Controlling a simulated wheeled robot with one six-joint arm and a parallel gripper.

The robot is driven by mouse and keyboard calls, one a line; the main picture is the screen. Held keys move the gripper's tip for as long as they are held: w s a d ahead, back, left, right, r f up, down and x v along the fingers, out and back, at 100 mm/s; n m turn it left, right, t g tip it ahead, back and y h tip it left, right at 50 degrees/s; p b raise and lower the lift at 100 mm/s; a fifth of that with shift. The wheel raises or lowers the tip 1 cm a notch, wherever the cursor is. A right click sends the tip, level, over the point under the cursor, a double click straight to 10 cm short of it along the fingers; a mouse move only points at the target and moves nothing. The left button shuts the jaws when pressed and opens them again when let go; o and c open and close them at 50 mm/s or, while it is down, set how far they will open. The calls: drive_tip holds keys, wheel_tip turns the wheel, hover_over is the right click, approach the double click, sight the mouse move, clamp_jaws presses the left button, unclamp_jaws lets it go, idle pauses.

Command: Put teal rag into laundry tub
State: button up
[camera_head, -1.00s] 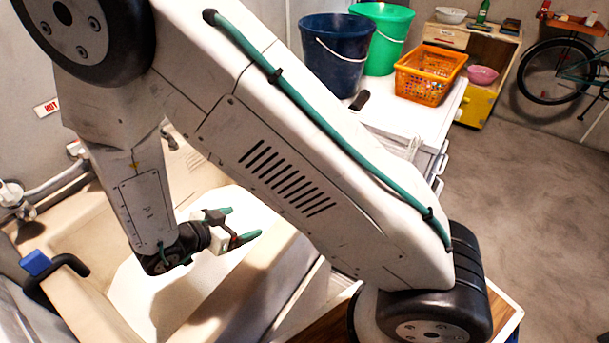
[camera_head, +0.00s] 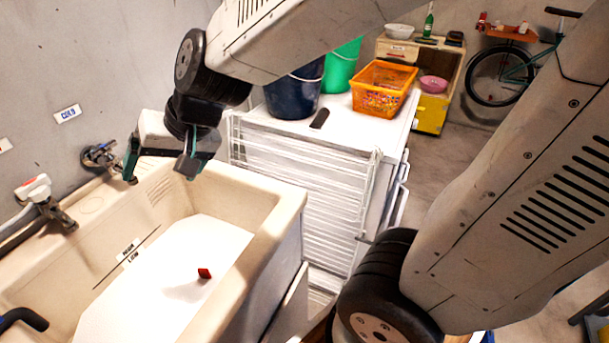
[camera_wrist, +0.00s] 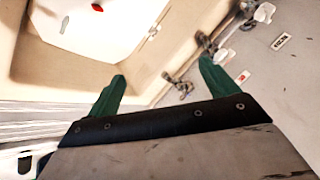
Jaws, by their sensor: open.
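The laundry tub (camera_head: 285,192) is a cream basin at the left of the head view, with a smooth white surface inside. A small red object (camera_head: 204,273) lies on that surface; it also shows in the wrist view (camera_wrist: 97,7). I cannot make out a teal rag in either current view. My gripper (camera_head: 160,168) has green fingers and is above the tub's far end, near the wall. In the wrist view my gripper (camera_wrist: 161,72) has its fingers spread with nothing between them. The tub (camera_wrist: 140,70) shows beyond the fingers.
Wall taps (camera_head: 50,203) stand over the tub's left side. A white drying rack (camera_head: 300,160) stands right of the tub. Behind it a white cabinet top bears a dark blue bucket (camera_head: 292,95), a green bucket (camera_head: 342,67) and an orange basket (camera_head: 382,90). Floor is open farther right.

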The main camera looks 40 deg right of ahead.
drive_tip(key=s+d+n+g+h, duration=0.1)
drive_tip(key=s+d+g+h, duration=0.1)
drive_tip(key=s+d, duration=0.5)
drive_tip(key=s+d+r+n+g+h, duration=0.1)
drive_tip(key=s+d+g+h, duration=0.1)
drive_tip(key=s+d, duration=0.5)
drive_tip(key=s, duration=0.5)
drive_tip(key=shift+r+h, duration=0.25)
drive_tip(key=shift+h, duration=0.15)
